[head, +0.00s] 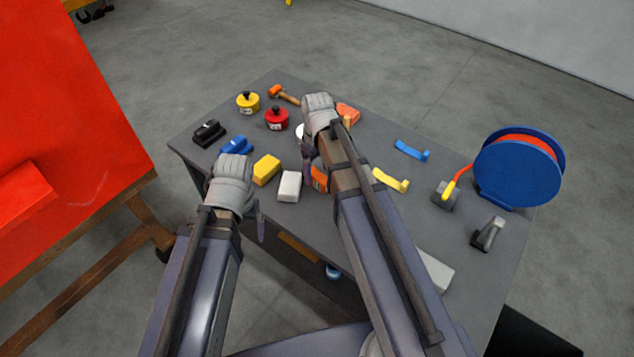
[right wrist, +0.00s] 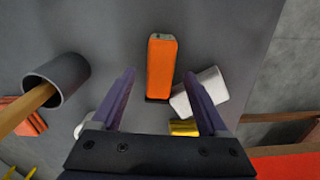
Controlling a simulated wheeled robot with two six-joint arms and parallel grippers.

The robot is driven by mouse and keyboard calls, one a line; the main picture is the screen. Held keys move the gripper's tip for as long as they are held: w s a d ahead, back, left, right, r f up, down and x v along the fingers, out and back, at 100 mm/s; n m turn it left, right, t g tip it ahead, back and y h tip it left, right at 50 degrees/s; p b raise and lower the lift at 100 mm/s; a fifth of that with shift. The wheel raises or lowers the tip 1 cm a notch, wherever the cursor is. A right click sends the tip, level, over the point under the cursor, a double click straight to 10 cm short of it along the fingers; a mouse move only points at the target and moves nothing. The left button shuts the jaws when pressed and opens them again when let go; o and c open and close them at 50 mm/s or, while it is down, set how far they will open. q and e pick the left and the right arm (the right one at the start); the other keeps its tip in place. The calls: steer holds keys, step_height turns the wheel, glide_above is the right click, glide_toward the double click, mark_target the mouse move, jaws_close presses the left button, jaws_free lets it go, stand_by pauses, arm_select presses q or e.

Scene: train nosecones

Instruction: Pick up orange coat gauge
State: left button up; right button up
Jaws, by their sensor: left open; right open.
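The orange coat gauge (right wrist: 161,66) is a small upright-looking orange box with a grey end, lying on the grey table. In the head view the gauge (head: 319,178) is partly hidden by my right arm. My left gripper (head: 258,222) is open and empty by the table's near left edge.
A white block (right wrist: 204,92) and a yellow block (right wrist: 184,127) lie close to the gauge. A blue reel (head: 518,168) stands at the table's right. Yellow and red pots (head: 248,102) stand at the back left.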

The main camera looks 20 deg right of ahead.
mark_target(317, 174)
step_height(317, 174, down, 3)
steer(key=shift+f+b, duration=0.2)
steer(key=shift+b, duration=1)
steer(key=shift+r, duration=0.1)
jaws_close()
